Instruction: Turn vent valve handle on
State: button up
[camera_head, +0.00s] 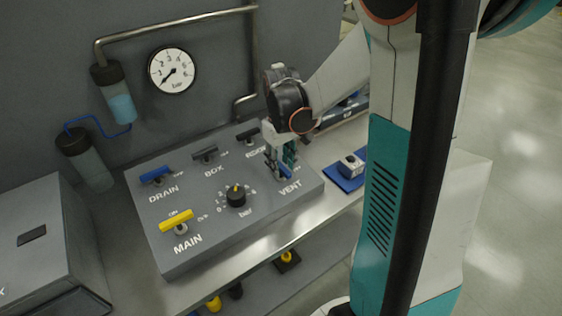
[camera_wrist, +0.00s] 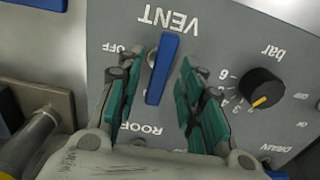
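The vent valve handle (camera_wrist: 162,68) is a blue bar on the grey panel, by the upside-down VENT label in the wrist view. It lies nearly upright in that picture, slightly tilted, with the OFF mark to its left. My gripper (camera_wrist: 158,88) has its green-padded fingers on either side of the handle, with a gap showing on both sides. In the head view my gripper (camera_head: 283,160) points down over the VENT spot at the panel's right, and mostly hides the blue handle (camera_head: 286,171).
The panel also carries a black bar knob (camera_head: 236,197), a yellow MAIN handle (camera_head: 177,221), a blue DRAIN handle (camera_head: 156,174) and a dark BOX handle (camera_head: 205,153). A blue mat (camera_head: 345,181) lies to the right. A pressure gauge (camera_head: 172,70) is on the wall.

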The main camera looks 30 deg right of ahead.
aim_at(281, 166)
notch_tip(281, 166, up, 12)
dwell(0.6)
dwell(0.5)
